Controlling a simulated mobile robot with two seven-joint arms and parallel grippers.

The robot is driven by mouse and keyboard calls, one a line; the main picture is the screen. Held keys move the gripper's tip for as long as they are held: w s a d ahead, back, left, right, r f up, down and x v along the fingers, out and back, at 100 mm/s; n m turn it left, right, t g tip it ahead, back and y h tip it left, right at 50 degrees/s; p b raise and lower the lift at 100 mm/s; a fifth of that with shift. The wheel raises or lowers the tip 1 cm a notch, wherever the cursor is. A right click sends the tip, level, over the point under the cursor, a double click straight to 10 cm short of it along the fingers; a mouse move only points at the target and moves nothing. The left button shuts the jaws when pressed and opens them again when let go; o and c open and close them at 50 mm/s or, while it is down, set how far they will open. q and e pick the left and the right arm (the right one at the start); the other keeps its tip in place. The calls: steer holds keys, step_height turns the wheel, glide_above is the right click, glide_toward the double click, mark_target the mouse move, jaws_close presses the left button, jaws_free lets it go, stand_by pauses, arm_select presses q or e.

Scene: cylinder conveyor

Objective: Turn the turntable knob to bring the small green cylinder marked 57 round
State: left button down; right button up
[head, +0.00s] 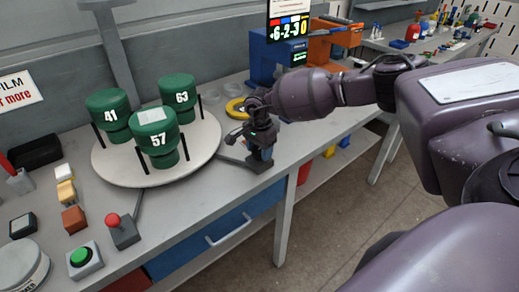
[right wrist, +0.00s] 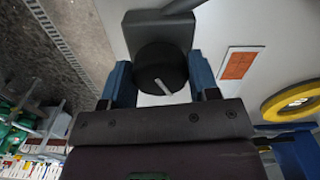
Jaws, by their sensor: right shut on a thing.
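The pale round turntable (head: 205,148) carries three green cylinders. The cylinder marked 57 (head: 157,139) is at the front, nearest the bench's front edge. The one marked 41 (head: 108,110) is at the back left, and the one marked 63 (head: 177,97) at the back right. My right gripper (head: 260,154) is right of the turntable, low over the bench. In the right wrist view its blue fingers stand on both sides of the round black knob (right wrist: 160,70), which has a pale pointer line. The gripper is shut on the knob. My left gripper is out of view.
A yellow ring (head: 237,108) lies behind my right gripper. A red-knobbed lever (head: 122,230) and a green button box (head: 84,260) stand front left. A blue machine (head: 275,63) stands at the back.

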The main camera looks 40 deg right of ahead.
mark_target(259, 149)
stand_by(0.4)
steer(key=o, duration=0.9)
step_height(259, 149, up, 11)
steer(key=shift+f, duration=0.1)
